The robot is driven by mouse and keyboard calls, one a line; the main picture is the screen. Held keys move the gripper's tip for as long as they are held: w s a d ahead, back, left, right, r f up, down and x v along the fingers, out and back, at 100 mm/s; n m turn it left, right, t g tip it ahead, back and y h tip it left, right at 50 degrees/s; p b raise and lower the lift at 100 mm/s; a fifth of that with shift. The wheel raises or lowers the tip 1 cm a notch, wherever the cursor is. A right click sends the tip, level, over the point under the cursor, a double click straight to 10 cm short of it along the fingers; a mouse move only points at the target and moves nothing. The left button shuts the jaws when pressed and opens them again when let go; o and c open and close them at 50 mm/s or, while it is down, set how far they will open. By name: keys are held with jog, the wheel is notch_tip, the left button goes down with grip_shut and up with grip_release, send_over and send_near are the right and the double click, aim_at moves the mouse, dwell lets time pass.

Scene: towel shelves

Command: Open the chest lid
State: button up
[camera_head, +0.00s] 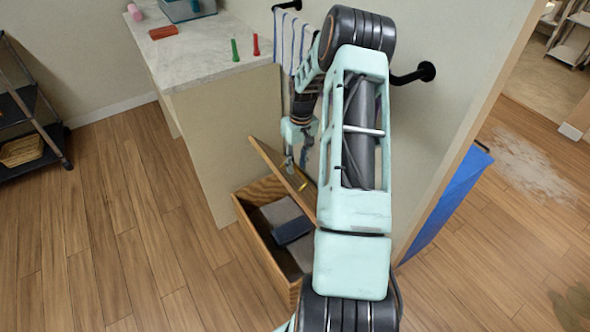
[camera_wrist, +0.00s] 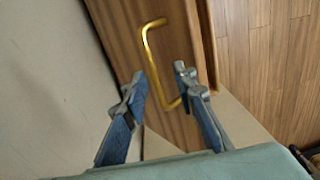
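The wooden chest (camera_head: 258,238) stands on the floor with its lid (camera_head: 268,157) raised at a steep tilt, so the inside shows. A grey folded cloth (camera_head: 279,211) and a dark blue item (camera_head: 292,231) lie inside. The gold handle (camera_head: 303,186) is on the lid's outer face. My gripper (camera_head: 297,165) is beside the raised lid, near the handle. In the wrist view my gripper (camera_wrist: 160,84) is open, with the handle (camera_wrist: 146,42) ahead and its lower part between the fingers in the picture. I cannot tell whether they touch. My arm hides part of the chest's right side.
A marble-topped counter (camera_head: 190,55) with small bottles stands behind and left of the chest. A striped towel (camera_head: 293,42) hangs on a wall bar close to my arm. A blue towel (camera_head: 447,205) hangs at right. The wooden floor (camera_head: 110,235) at left is clear.

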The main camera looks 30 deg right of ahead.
notch_tip(320, 180, up, 4)
jog(key=shift+w+a+r, duration=0.1)
jog(key=shift+a+r, duration=0.05)
jog(key=shift+r, duration=0.05)
dwell(0.4)
